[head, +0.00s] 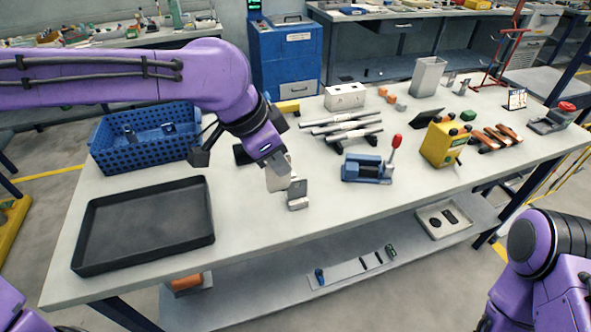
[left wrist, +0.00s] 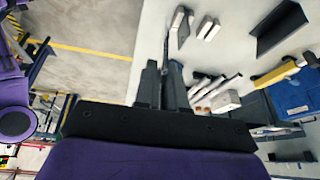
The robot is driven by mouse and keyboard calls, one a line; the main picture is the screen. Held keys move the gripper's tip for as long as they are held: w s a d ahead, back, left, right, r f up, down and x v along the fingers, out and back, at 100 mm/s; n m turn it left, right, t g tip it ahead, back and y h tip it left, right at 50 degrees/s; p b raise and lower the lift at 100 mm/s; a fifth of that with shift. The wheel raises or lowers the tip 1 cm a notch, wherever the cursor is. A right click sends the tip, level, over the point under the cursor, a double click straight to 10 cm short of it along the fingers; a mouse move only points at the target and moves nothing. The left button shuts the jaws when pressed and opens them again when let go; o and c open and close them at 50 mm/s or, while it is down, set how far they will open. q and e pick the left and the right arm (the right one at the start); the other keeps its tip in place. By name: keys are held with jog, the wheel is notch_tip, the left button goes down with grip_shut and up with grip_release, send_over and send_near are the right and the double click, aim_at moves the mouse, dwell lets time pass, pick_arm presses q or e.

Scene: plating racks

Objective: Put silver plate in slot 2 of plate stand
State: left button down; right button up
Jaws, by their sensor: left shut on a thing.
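My left gripper (head: 277,178) is above the front middle of the table and points down. In the left wrist view its fingers (left wrist: 163,75) are shut on a thin plate, the silver plate (left wrist: 166,48), seen almost edge-on. In the head view the plate is hard to separate from the pale fingers. Small upright grey metal pieces (head: 298,196) stand on the table just right of the fingertips. I cannot tell whether they are the plate stand, and its slots are not clear. My right gripper is outside the views.
An empty black tray (head: 90,262) and a blue perforated bin (head: 98,150) are at the left. Metal bars (head: 345,124), a white box (head: 345,96) and a blue toggle fixture (head: 367,169) lie to the right. The table's front edge is near; bare tabletop shows between gripper and tray.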

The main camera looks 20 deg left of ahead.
pick_arm(q)
jog(key=shift+a+f+m, duration=0.15)
jog(key=shift+a+m, duration=0.1)
jog(key=shift+m, duration=0.05)
jog(key=shift+m+g+h, duration=0.3)
jog(key=shift+g+h, duration=0.1)
jog(key=shift+w+a+f+p, duration=0.4)
jog(key=shift+w+f+p, duration=0.15)
jog(key=shift+w+f, duration=1.8)
jog(key=shift+w+a+f+p, duration=0.35)
jog(key=shift+w+f+p, duration=0.15)
jog(key=shift+w+f, duration=1.8)
jog(key=shift+w+a+f+p, duration=0.4)
jog(key=shift+w+f+p, duration=0.15)
jog(key=shift+w+f, duration=1.8)
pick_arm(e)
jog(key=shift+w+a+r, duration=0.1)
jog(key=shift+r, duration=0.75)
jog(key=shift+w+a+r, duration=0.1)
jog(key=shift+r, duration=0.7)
pick_arm(q)
jog(key=shift+w+r, duration=0.1)
jog(key=c, duration=1.2)
grip_release()
jog(key=b+v, duration=0.1)
jog(key=v, duration=1.1)
jog(key=shift+r, duration=0.2)
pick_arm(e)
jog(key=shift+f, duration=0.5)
